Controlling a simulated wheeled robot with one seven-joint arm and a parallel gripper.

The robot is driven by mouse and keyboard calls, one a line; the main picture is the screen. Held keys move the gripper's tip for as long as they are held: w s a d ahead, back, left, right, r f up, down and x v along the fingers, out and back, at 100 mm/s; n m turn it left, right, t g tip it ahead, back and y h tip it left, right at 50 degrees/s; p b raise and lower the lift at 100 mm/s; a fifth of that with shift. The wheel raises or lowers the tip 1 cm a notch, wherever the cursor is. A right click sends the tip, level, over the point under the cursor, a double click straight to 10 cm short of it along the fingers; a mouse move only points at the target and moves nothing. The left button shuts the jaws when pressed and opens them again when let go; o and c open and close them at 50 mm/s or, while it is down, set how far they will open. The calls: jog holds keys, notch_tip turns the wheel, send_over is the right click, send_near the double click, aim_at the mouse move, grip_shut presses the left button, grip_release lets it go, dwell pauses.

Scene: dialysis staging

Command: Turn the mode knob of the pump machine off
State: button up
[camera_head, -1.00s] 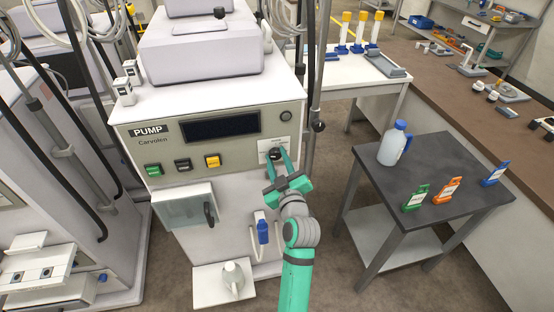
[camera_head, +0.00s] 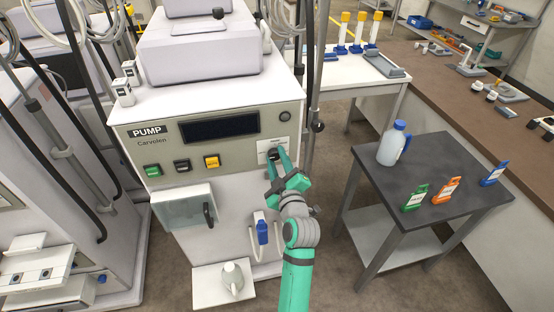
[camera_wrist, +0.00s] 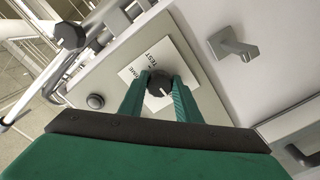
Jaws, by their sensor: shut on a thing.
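The pump machine (camera_head: 222,170) stands in front of me, with a dark display and a "PUMP" label on its front panel. The black mode knob (camera_wrist: 159,84) is on a white label plate (camera_wrist: 184,59) at the panel's right side. The plate's words are partly hidden; "TEST" is readable in the wrist view. My gripper (camera_head: 276,156) is at the knob, with its two green fingers closed on either side of it. In the wrist view, my gripper (camera_wrist: 160,92) holds the knob between its fingertips, and a white pointer line shows on the knob.
Green, black and yellow switches (camera_head: 212,161) sit left on the panel. A clear-covered box (camera_head: 185,208) with a black handle and a blue clamp (camera_head: 263,232) are below. A dark side table (camera_head: 430,165) with a jug and colored tags stands right. A pole rises beside the machine.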

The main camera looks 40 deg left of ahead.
jog(key=o, duration=1.1)
jog(key=shift+c, duration=0.2)
jog(key=shift+s+d, duration=0.1)
jog(key=shift+s+d, duration=0.15)
jog(key=shift+d, duration=0.15)
jog(key=v, duration=1)
jog(key=shift+s+a, duration=0.1)
